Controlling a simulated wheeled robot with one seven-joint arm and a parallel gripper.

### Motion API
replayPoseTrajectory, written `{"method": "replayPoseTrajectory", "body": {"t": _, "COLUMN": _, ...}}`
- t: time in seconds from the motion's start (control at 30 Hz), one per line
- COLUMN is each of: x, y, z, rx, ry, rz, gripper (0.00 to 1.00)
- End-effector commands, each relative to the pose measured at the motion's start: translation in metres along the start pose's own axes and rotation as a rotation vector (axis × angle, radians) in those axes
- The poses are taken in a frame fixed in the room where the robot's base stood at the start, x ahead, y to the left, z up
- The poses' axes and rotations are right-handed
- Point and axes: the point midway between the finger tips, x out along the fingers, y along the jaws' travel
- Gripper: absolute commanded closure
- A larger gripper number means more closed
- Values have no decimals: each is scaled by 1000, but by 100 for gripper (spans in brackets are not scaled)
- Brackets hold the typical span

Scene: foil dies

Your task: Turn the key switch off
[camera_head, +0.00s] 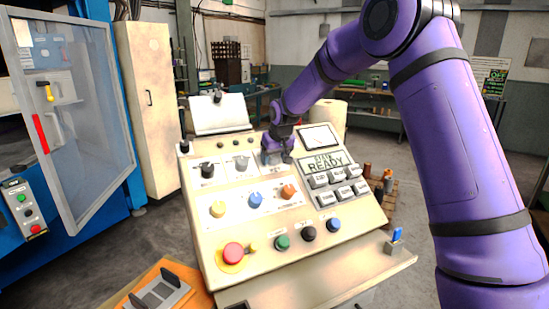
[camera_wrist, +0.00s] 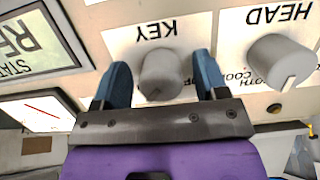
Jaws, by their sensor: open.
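The key switch is a grey round knob (camera_wrist: 162,76) under an upside-down KEY label in the wrist view. A small dark mark shows near its lower edge; I cannot tell which setting it points to. My gripper (camera_wrist: 161,64) is open, with one blue finger on each side of the knob. Small gaps seem to show between fingers and knob. In the head view my gripper (camera_head: 277,157) is at the upper middle of the sloped control panel (camera_head: 210,242) and hides most of the key switch.
A grey HEAD knob (camera_wrist: 281,62) sits close beside the key switch. A black knob (camera_head: 207,170), yellow, blue and orange knobs, and a red mushroom button (camera_head: 233,253) are on the panel. A READY display (camera_head: 326,161) and grey keys are right of my gripper.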

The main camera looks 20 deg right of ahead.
Motion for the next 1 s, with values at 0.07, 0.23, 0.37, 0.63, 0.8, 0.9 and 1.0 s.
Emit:
{"method": "replayPoseTrajectory", "body": {"t": 0.07, "x": 1, "y": 0, "z": 0, "rx": 0, "ry": 0, "rz": 0, "gripper": 33}}
{"method": "replayPoseTrajectory", "body": {"t": 0.23, "x": 1, "y": 0, "z": 0, "rx": 0, "ry": 0, "rz": 0, "gripper": 33}}
{"method": "replayPoseTrajectory", "body": {"t": 0.37, "x": 1, "y": 0, "z": 0, "rx": 0, "ry": 0, "rz": 0, "gripper": 54}}
{"method": "replayPoseTrajectory", "body": {"t": 0.63, "x": 1, "y": 0, "z": 0, "rx": -2, "ry": 0, "rz": 1, "gripper": 83}}
{"method": "replayPoseTrajectory", "body": {"t": 0.8, "x": 1, "y": 0, "z": 0, "rx": -28, "ry": 0, "rz": 6, "gripper": 83}}
{"method": "replayPoseTrajectory", "body": {"t": 0.9, "x": 1, "y": 0, "z": 0, "rx": -65, "ry": 0, "rz": 15, "gripper": 83}}
{"method": "replayPoseTrajectory", "body": {"t": 1.0, "x": 1, "y": 0, "z": 0, "rx": -122, "ry": 0, "rz": 27, "gripper": 83}}
